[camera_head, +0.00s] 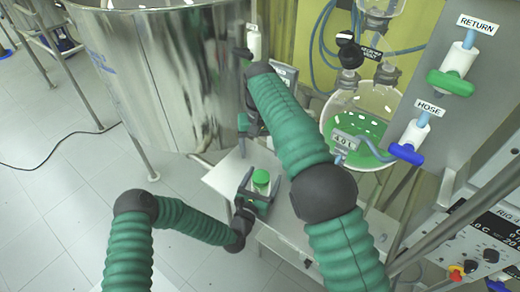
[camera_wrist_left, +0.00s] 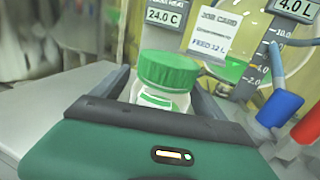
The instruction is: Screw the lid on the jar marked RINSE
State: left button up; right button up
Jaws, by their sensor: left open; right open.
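A small clear jar with a green cap (camera_head: 261,180) stands on the white bench top. In the left wrist view the jar (camera_wrist_left: 160,101) is upright, with a ribbed green lid (camera_wrist_left: 168,70) on its mouth. Its label is white with a green band; I cannot read a name on it. My left gripper (camera_head: 259,187) is open, with one finger on each side of the jar; I cannot tell whether they touch it. My right gripper (camera_head: 244,124) is open above and behind the jar, beside the steel vessel, partly hidden by its own arm.
A large steel vessel (camera_head: 165,80) stands at the back left. A glass reactor (camera_head: 365,110) with green liquid is at the right, beside a panel with RETURN (camera_head: 477,24) and HOSE (camera_head: 430,107) valves. Bare bench top (camera_head: 220,178) shows left of the jar.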

pick_arm(q)
jog(key=b+v, duration=0.1)
jog(key=v, duration=1.5)
jog(key=shift+s+a, duration=0.15)
jog(key=shift+s, duration=0.1)
jog(key=shift+f, duration=0.1)
